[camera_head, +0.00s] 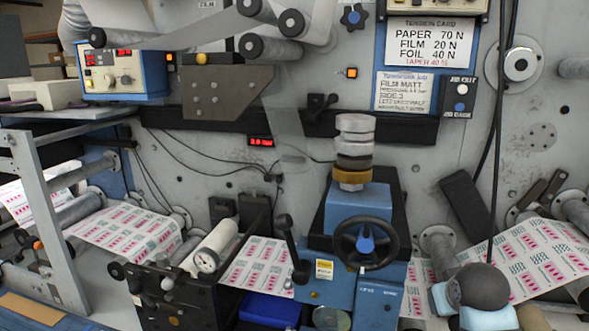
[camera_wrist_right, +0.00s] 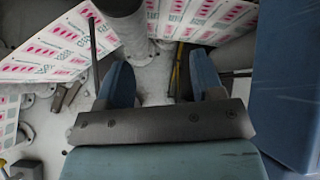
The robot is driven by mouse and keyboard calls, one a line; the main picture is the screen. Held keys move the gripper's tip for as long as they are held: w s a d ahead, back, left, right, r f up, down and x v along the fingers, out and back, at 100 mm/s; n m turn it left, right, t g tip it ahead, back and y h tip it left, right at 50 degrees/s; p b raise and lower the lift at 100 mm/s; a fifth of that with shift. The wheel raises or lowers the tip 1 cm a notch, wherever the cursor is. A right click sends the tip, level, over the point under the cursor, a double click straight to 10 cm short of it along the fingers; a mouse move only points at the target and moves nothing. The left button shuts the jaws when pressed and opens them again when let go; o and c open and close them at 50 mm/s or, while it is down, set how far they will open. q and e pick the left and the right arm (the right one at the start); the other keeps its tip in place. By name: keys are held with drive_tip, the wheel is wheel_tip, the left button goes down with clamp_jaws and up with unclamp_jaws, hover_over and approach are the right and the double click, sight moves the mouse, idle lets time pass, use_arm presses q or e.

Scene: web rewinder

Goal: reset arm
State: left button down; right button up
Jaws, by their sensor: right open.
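My right gripper (camera_wrist_right: 160,78) is open in the right wrist view, its two blue fingers apart with nothing between them. In the head view, light blue parts that look like this gripper (camera_head: 466,309) show at the lower right, partly behind a dark rounded shape. It is in front of the machine, near a grey roller (camera_head: 438,252) and the printed web (camera_head: 535,262). I cannot tell whether it touches anything. My left gripper is in neither view.
A blue block with a black handwheel (camera_head: 364,243) stands left of the right gripper. A blue tray (camera_head: 268,310) lies low in the middle. A grey frame (camera_head: 38,215) stands at the left.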

drive_tip(key=s+a+f+n+g+y, duration=0.1)
drive_tip(key=s+a+f, duration=0.1)
drive_tip(key=s+f, duration=0.6)
drive_tip(key=s+a+f+g+y, duration=0.15)
drive_tip(key=s+f, duration=0.25)
drive_tip(key=s, duration=0.8)
drive_tip(key=s+a+f+n+g, duration=0.1)
drive_tip(key=s+f+g, duration=0.1)
drive_tip(key=s+f, duration=0.65)
drive_tip(key=w+a+f+t+y+p, duration=0.3)
drive_tip(key=w+a+f+t, duration=0.1)
drive_tip(key=a+f+t, duration=0.2)
drive_tip(key=shift+a+f+n+t, duration=0.3)
drive_tip(key=shift+f+t, duration=0.3)
drive_tip(key=shift+t, duration=0.35)
drive_tip(key=shift+r, duration=0.1)
drive_tip(key=shift+c, duration=0.3)
